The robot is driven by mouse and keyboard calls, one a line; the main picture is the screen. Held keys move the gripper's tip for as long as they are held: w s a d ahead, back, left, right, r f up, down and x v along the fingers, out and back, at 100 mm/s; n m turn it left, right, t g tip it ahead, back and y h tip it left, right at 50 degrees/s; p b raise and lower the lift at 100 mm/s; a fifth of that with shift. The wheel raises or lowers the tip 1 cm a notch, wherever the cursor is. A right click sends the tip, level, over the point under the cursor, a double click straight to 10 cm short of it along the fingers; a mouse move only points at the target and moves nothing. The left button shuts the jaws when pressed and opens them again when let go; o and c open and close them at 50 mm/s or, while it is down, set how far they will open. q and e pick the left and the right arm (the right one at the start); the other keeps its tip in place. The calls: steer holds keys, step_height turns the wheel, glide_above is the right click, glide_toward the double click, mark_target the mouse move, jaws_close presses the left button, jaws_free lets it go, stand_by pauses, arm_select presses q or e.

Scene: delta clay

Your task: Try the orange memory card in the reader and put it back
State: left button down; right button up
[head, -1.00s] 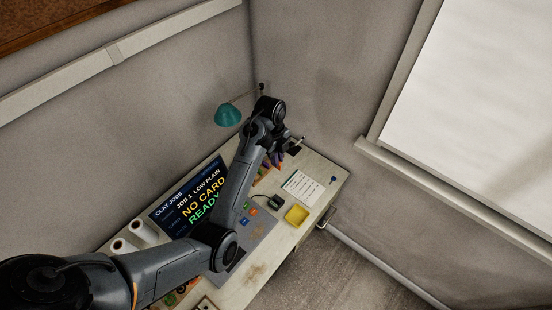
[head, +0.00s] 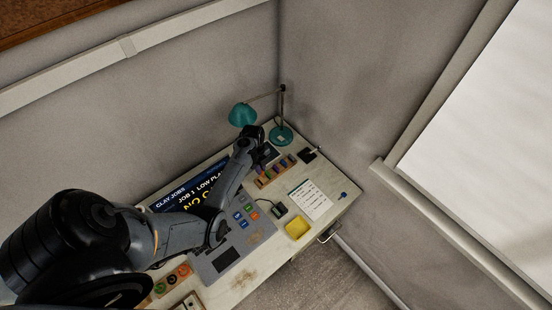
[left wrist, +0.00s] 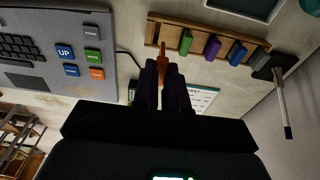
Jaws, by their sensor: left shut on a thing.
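My left gripper (left wrist: 163,88) is shut on the orange memory card (left wrist: 164,68), which stands out past the fingertips in the left wrist view. The card overlaps the left part of the wooden card rack (left wrist: 197,54); I cannot tell whether it touches the rack or is above it. Green, purple, blue and grey cards stand in the rack. In the head view my left gripper (head: 262,157) is by the rack (head: 264,182), its fingertips hard to make out. The small black reader (head: 280,209) lies on the desk with a cable; a finger partly hides it in the wrist view.
A teal lamp (head: 282,135) stands in the back corner. A screen (head: 190,186) stands behind the grey console (head: 222,260) with coloured keys. A printed sheet (head: 307,200), a yellow tray (head: 298,228) and a black pad (head: 308,155) lie to the right.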

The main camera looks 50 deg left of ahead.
arm_select(q)
steer(key=f+b, duration=0.1)
steer(key=f, duration=0.1)
steer(key=f+b, duration=0.1)
steer(key=b, duration=0.1)
steer(key=shift+s+f+b, duration=0.3)
steer(key=shift+s+f, duration=0.1)
steer(key=shift+f, duration=0.55)
stand_by(0.7)
steer(key=shift+p, duration=0.5)
stand_by(0.4)
steer(key=shift+f, duration=0.35)
steer(key=shift+f+b, duration=0.1)
steer(key=shift+b, duration=0.2)
steer(key=shift+f, duration=0.35)
steer(key=shift+f, duration=0.1)
